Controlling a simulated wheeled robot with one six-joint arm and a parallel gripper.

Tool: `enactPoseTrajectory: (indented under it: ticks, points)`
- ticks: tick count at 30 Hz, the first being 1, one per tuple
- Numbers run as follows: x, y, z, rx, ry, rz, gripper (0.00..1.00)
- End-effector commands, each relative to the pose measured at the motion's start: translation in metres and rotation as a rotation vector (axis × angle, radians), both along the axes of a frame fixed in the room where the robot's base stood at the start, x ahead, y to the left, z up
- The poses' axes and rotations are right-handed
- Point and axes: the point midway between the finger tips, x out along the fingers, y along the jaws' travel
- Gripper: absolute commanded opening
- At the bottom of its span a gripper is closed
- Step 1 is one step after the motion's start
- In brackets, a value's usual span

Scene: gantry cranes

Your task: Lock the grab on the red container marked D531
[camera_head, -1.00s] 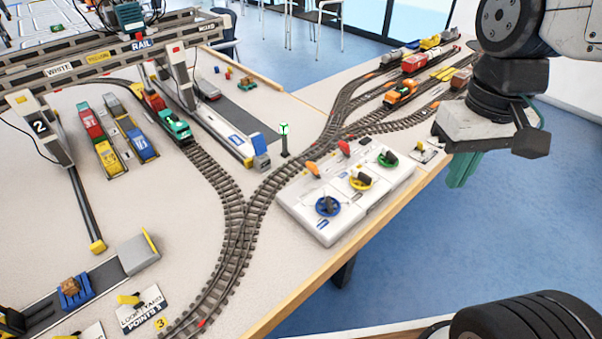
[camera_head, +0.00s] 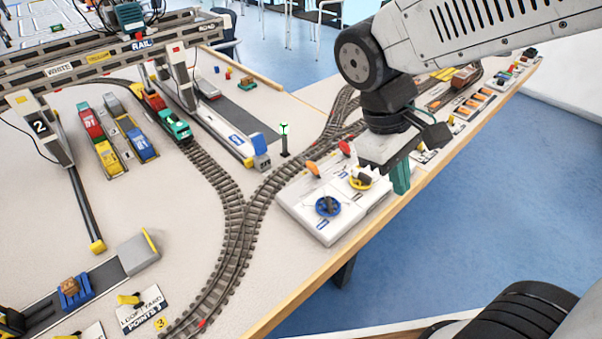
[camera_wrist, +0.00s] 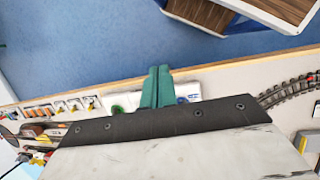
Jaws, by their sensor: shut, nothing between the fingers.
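My gripper (camera_head: 401,178) has green fingers, shut and empty, above the right end of the white control box (camera_head: 318,225). The fingers also show together in the wrist view (camera_wrist: 157,88). The box bears a blue dial (camera_head: 327,206), a yellow dial (camera_head: 360,179), an orange lever (camera_head: 312,167) and a red lever (camera_head: 344,148). My arm hides the green dial in the head view. A red container (camera_head: 87,122) sits on a yellow-cabbed truck under the gantry crane (camera_head: 95,65); its marking is unreadable. A dark teal block (camera_head: 130,15), perhaps the grab or its trolley, shows at the top.
A blue container (camera_head: 141,141) stands beside the red one. A green locomotive (camera_head: 174,124) stands on the track. The loop yard points lever (camera_head: 130,299) is at bottom left. The table's wooden edge (camera_head: 320,274) runs below the box, with blue floor beyond.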

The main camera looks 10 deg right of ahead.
Motion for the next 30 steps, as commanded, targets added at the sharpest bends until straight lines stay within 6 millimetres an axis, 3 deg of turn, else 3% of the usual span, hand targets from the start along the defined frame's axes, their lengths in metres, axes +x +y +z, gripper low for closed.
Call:
enactPoseTrajectory:
  ticks: [14,24,30]
  points:
    - [0.07,0.088,-0.075,-0.359,0.204,0.586,0.0]
    - [0.114,0.171,-0.143,-0.661,0.298,1.049,0.0]
    - [0.135,0.216,-0.171,-0.821,0.328,1.275,0.0]
